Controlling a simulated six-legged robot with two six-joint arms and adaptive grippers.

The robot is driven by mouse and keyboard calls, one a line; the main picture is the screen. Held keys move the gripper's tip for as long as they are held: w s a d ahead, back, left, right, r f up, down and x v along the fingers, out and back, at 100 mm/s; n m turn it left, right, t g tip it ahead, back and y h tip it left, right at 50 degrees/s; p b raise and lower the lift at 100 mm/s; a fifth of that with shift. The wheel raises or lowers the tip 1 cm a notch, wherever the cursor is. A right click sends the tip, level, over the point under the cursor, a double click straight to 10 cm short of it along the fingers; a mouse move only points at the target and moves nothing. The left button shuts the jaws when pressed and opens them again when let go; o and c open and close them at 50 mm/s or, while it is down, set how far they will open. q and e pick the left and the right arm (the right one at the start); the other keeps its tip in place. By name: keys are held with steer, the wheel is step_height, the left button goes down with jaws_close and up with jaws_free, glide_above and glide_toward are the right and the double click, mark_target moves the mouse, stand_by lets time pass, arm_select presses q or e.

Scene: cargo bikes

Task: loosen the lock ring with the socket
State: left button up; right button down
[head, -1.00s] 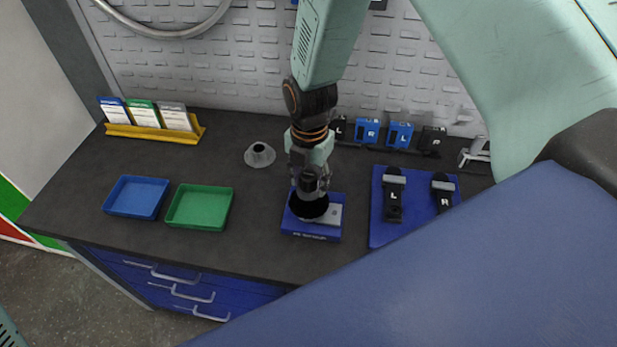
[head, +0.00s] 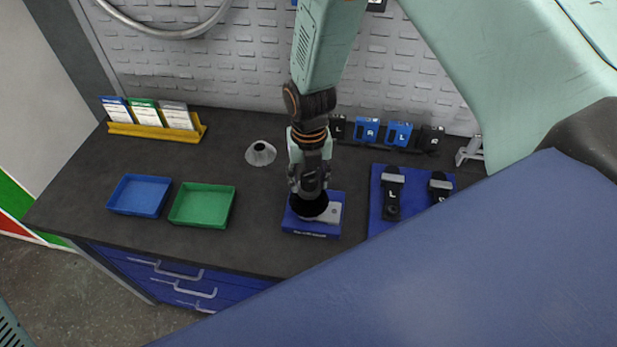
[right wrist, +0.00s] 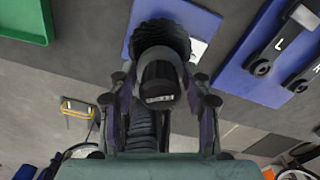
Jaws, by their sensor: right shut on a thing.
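My right gripper (head: 309,188) points down over a small blue fixture (head: 310,229) on the dark bench. It is shut on a dark round socket (right wrist: 160,82), which shows between its fingers in the right wrist view. The socket's wide, ridged black end (head: 309,207) is at the top of the blue fixture, beside a light grey plate (head: 334,211). I cannot make out the lock ring; the socket and gripper cover that spot. My left gripper is not in view.
A grey cone-shaped stand (head: 260,153) is behind and left. Blue (head: 139,195) and green (head: 203,205) trays lie left. A blue board (head: 377,208) with black pedals (head: 392,192) is close on the right. Blue and black blocks (head: 398,134) stand at the back.

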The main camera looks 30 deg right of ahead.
steer(key=shift+s+f+n, duration=0.15)
steer(key=shift+s+n, duration=0.1)
steer(key=shift+n, duration=0.55)
steer(key=shift+w, duration=0.1)
stand_by(0.3)
steer(key=shift+w+r, duration=0.15)
steer(key=shift+r, duration=0.2)
steer(key=shift+s+r, duration=0.2)
steer(key=shift+r, duration=0.45)
steer(key=shift+w+p, duration=0.15)
steer(key=shift+p, duration=0.15)
steer(key=shift+w, duration=0.15)
